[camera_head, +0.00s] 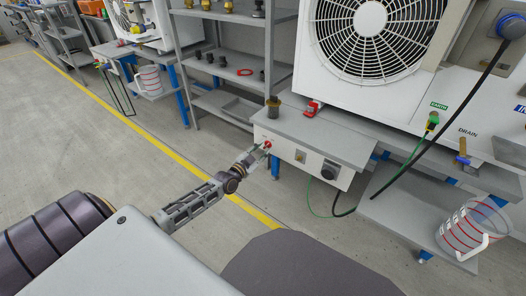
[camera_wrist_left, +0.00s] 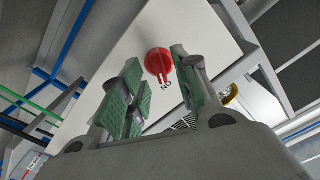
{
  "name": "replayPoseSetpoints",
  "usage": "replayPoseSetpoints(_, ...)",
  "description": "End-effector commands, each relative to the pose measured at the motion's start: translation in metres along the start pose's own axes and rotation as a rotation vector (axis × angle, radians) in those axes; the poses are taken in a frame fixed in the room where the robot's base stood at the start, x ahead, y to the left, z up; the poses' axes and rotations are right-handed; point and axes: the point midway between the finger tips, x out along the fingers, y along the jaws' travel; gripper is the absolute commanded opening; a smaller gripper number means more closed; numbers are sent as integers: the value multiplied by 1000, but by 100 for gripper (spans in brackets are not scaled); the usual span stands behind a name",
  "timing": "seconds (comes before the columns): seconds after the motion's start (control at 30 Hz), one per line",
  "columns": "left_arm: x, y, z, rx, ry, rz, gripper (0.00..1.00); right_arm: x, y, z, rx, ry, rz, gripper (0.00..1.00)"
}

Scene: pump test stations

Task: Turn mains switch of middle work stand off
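The red mains switch (camera_head: 267,145) is on the left part of the front of a white control box (camera_head: 300,158) on the work stand. In the left wrist view the red rotary switch (camera_wrist_left: 158,62) sits on the white panel, its ridge pointing toward an upside-down "ON" label (camera_wrist_left: 166,86). My left gripper (camera_head: 261,151) is in front of the switch. In the left wrist view its green-padded fingers (camera_wrist_left: 160,80) are open, one on each side of the switch, and appear apart from it. My right gripper is not in view.
A black knob (camera_head: 328,172) is on the same box front, right of the switch. A brass fitting (camera_head: 273,107) and a red item (camera_head: 311,108) stand on top. A green cable (camera_head: 408,160) and black hose run at the right. A measuring jug (camera_head: 474,230) stands on the lower shelf.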

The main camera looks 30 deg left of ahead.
Motion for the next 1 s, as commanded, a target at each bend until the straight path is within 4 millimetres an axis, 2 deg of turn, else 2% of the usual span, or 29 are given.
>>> replayPoseSetpoints(0.2, 8, 0, 0, 1, 0, 0, 31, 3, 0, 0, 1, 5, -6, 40)
replayPoseSetpoints(0.53, 9, 0, 0, 1, 0, 0, 31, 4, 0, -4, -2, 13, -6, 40)
replayPoseSetpoints(0.8, 8, 0, 0, 1, 0, 0, 0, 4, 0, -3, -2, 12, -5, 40)
replayPoseSetpoints(1.0, 8, 0, 0, 0, 0, 0, 0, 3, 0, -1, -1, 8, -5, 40)
